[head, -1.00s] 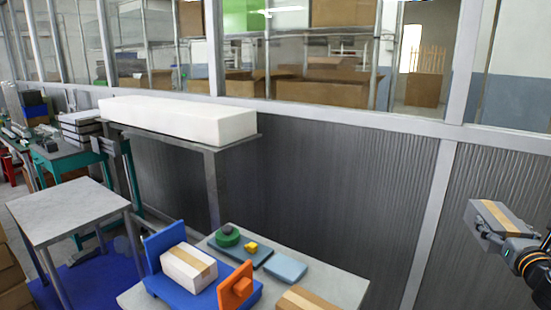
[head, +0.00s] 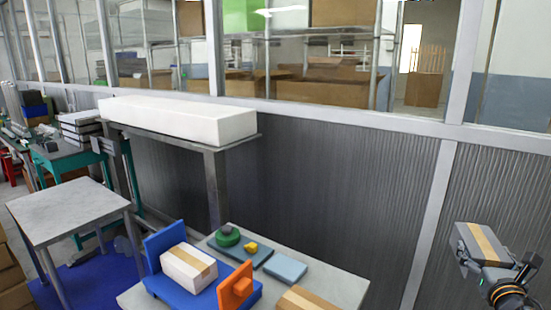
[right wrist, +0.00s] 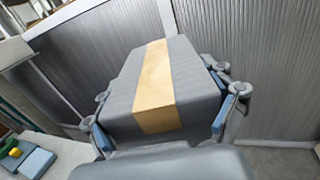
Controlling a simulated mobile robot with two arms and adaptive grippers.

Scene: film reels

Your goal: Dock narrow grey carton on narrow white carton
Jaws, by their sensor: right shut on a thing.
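The narrow grey carton (head: 482,243), with a tan tape strip, is held up at the right of the head view, well right of the table. My right gripper (head: 485,265) is shut on it. In the right wrist view the grey carton (right wrist: 118,95) sits between the two blue-padded fingers. The narrow white carton (head: 187,270), also with a tan strip, lies in a blue holder (head: 160,240) on the table, with an orange block (head: 236,287) at its right. My left gripper does not show.
The grey table (head: 335,278) also bears a green round piece (head: 228,236), a yellow piece (head: 251,246), a light blue block (head: 286,269) and a brown carton (head: 308,300) at its front edge. Clear air lies between the held carton and the table. A ribbed wall stands behind.

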